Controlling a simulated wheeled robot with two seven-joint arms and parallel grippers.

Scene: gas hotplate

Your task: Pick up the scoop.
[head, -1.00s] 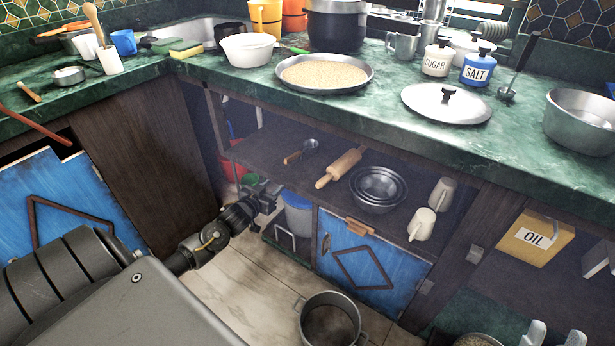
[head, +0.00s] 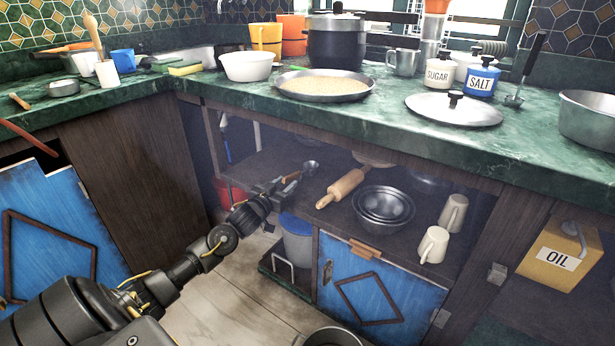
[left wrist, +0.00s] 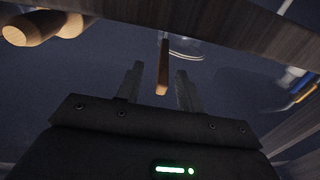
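The scoop, with a wooden handle and a round metal bowl (head: 311,167), lies on the shelf under the counter. In the left wrist view its handle (left wrist: 163,68) points back toward my gripper, with the bowl partly visible behind it. My left gripper (head: 277,187) reaches the shelf's front at the handle end. In the left wrist view my left gripper (left wrist: 158,82) is open, and the handle's end shows between its two fingers with gaps on both sides. Contact is not visible. My right gripper is not in view.
A rolling pin (head: 342,188) lies right of the scoop, then stacked metal bowls (head: 383,207) and white mugs (head: 433,245). The counter (head: 300,112) overhangs the shelf. A grey-blue bin (head: 297,243) stands below, left of the blue cabinet door (head: 375,287).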

